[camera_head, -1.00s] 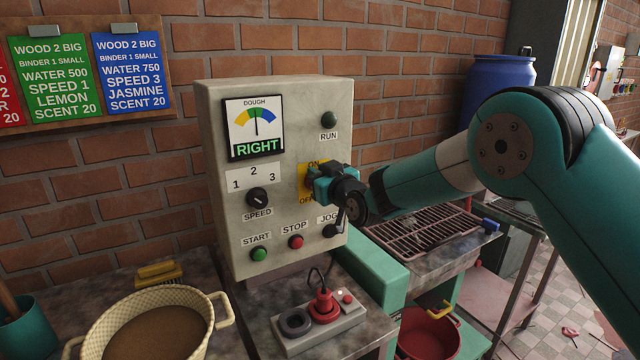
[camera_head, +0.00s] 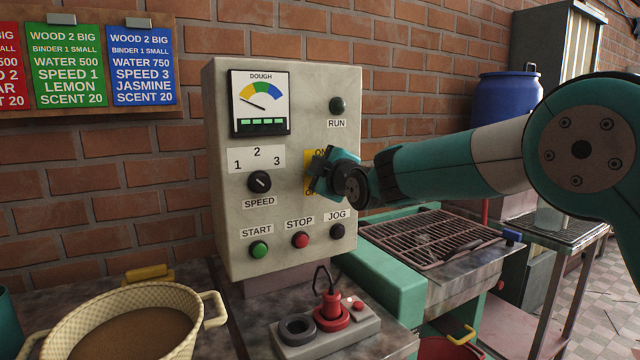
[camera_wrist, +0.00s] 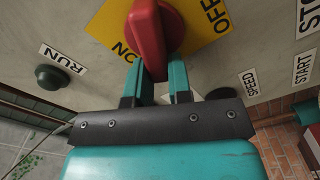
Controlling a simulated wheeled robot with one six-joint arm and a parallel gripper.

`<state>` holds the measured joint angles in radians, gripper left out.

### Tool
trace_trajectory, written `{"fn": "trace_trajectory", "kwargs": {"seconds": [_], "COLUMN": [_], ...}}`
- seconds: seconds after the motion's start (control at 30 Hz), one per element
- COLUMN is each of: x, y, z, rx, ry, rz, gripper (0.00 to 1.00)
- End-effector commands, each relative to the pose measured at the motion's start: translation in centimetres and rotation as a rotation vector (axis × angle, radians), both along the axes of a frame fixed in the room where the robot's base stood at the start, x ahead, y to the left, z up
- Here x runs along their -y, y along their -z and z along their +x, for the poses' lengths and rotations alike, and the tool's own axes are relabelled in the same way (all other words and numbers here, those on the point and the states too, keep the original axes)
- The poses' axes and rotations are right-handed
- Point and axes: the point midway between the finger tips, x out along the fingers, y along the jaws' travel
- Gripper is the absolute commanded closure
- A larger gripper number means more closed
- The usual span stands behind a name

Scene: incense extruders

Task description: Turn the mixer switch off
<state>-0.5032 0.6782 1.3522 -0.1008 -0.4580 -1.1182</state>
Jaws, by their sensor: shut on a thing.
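The mixer switch is a red rotary handle (camera_wrist: 152,40) on a yellow plate (camera_wrist: 205,20) marked ON and OFF. My gripper (camera_wrist: 155,82) has its two teal fingers on either side of the handle and is shut on it. In the head view my gripper (camera_head: 324,178) covers the handle and most of the yellow plate (camera_head: 309,158). The handle's exact angle between ON and OFF is hard to tell. The plate sits on the grey control panel (camera_head: 225,200). The dough gauge (camera_head: 260,100) has its needle at the left and green bars below.
The panel has a RUN lamp (camera_head: 337,105), a speed knob (camera_head: 260,182), and START (camera_head: 259,249), STOP (camera_head: 301,240) and JOG (camera_head: 337,231) buttons close to my gripper. A basket-like bowl (camera_head: 60,335) stands at front left.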

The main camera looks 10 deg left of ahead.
Motion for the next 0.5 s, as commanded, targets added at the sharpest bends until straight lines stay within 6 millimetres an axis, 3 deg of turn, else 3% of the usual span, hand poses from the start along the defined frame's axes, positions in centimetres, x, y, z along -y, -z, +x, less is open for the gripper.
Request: {"fn": "trace_trajectory", "kwargs": {"seconds": [0.03,0.5], "x": [-0.17,-0.44], "y": [0.73,1.42], "z": [-0.13,-0.3], "rx": [0.023,0.221], "ry": [-0.003,-0.004], "rz": [-0.034,-0.328], "gripper": [1.0,1.0]}}
